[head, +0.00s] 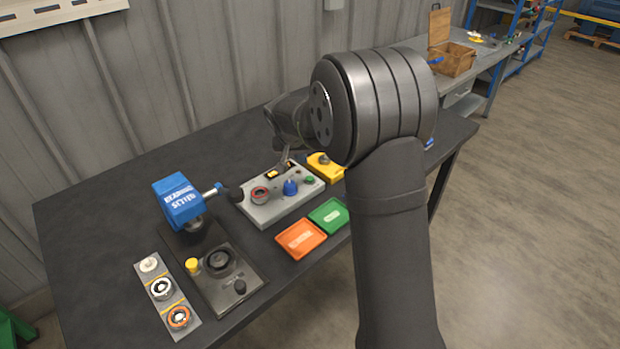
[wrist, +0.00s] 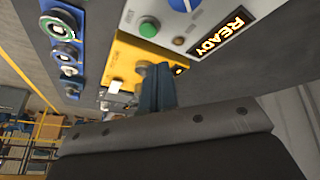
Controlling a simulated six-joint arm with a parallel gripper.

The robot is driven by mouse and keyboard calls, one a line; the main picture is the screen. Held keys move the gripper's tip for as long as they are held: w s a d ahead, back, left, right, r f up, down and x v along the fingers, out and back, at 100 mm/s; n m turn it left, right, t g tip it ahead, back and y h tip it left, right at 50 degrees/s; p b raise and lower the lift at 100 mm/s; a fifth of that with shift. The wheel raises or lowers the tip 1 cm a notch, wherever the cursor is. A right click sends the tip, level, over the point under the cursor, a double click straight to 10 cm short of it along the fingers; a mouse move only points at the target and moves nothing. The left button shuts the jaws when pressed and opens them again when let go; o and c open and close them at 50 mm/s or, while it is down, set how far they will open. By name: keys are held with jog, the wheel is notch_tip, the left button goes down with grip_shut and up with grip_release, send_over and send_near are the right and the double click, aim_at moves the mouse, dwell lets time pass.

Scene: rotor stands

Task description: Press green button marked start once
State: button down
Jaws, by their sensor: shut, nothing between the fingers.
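The grey control box (head: 283,208) stands on the dark table. Its green button (head: 309,181) is at the right end, beside a blue knob (head: 291,187); a red-ringed control (head: 260,194) is at the left. The green button also shows at the top of the wrist view (wrist: 149,25), near a lit display reading READY (wrist: 221,37). My gripper (wrist: 154,69) is shut and empty, its tips over the yellow box in that view and apart from the green button. In the head view my wrist partly hides the area behind the control box. The button's marking is not readable.
A yellow box (head: 325,167) with a dark button sits right behind the control box. Orange (head: 301,239) and green (head: 328,216) trays lie in front. A blue device (head: 178,201) on a dark stand is at the left, beside a strip of rings (head: 167,296).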

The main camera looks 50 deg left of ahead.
jog(key=shift+w+d+r+m+t+y, duration=0.15)
jog(key=shift+r+m+t+y, duration=0.55)
jog(key=shift+m, duration=1.05)
jog(key=shift+w+a+r+m+t+y, duration=0.1)
jog(key=shift+w+r+m+t+y, duration=0.2)
jog(key=shift+r+m, duration=1.15)
jog(key=shift+w+d+r+m+t+y, duration=0.15)
jog(key=shift+r+m+t+y, duration=0.35)
jog(key=shift+m, duration=1.6)
jog(key=shift+a, duration=0.1)
send_over(310, 179)
jog(key=a, duration=0.1)
jog(key=shift+s+a+f, duration=0.1)
jog(key=shift+s+f, duration=0.05)
jog(key=shift+f, duration=2.05)
jog(key=shift+s+f, duration=0.15)
jog(key=shift+f, duration=2.05)
jog(key=shift+f, duration=0.15)
jog(key=shift+f, duration=0.25)
jog(key=shift+f, duration=0.65)
